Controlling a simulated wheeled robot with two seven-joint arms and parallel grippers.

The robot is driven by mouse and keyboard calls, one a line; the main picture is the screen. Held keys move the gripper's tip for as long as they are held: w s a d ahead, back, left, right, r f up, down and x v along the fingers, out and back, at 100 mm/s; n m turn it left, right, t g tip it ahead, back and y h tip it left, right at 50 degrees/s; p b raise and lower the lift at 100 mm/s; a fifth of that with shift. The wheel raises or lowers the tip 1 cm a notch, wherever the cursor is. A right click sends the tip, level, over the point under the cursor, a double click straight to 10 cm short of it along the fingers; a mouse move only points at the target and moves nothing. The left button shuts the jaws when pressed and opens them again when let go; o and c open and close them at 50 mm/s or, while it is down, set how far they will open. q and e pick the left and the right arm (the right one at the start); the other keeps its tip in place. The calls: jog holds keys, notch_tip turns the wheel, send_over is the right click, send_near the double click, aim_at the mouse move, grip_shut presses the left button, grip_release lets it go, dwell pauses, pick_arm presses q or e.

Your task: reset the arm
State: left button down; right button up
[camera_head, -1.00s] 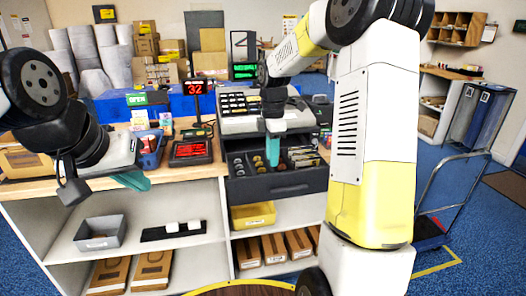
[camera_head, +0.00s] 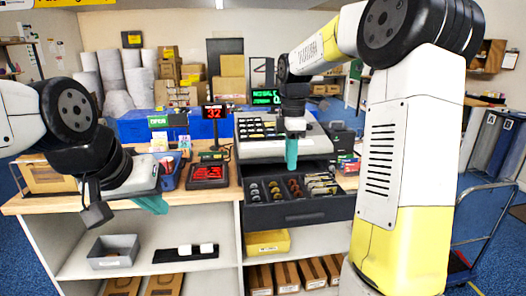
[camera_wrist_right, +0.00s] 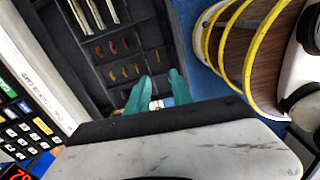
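My right gripper (camera_head: 291,152) points down above the back part of the open cash drawer (camera_head: 300,212). Its teal fingers also show in the wrist view (camera_wrist_right: 160,90), apart with nothing between them. My left gripper (camera_head: 150,203) hangs near the front edge of the counter (camera_head: 215,192), left of the drawer. Its teal fingertip part shows from the side, with nothing seen in it; the gap between the fingers cannot be made out.
The cash register (camera_head: 270,143) stands behind the drawer. Below are a grey bin (camera_head: 113,252) and a yellow bin (camera_head: 267,242). A trolley (camera_head: 490,225) stands at right.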

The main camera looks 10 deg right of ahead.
jog(key=s+a+r+m+t+y, duration=0.1)
jog(key=s+m+t, duration=0.2)
jog(key=s+m, duration=0.5)
jog(key=s+a+r+m+t+y, duration=0.1)
jog(key=s+r+m+t, duration=0.1)
jog(key=s+m, duration=0.7)
jog(key=s+t, duration=0.1)
jog(key=s, duration=0.5)
jog(key=shift+s, duration=0.2)
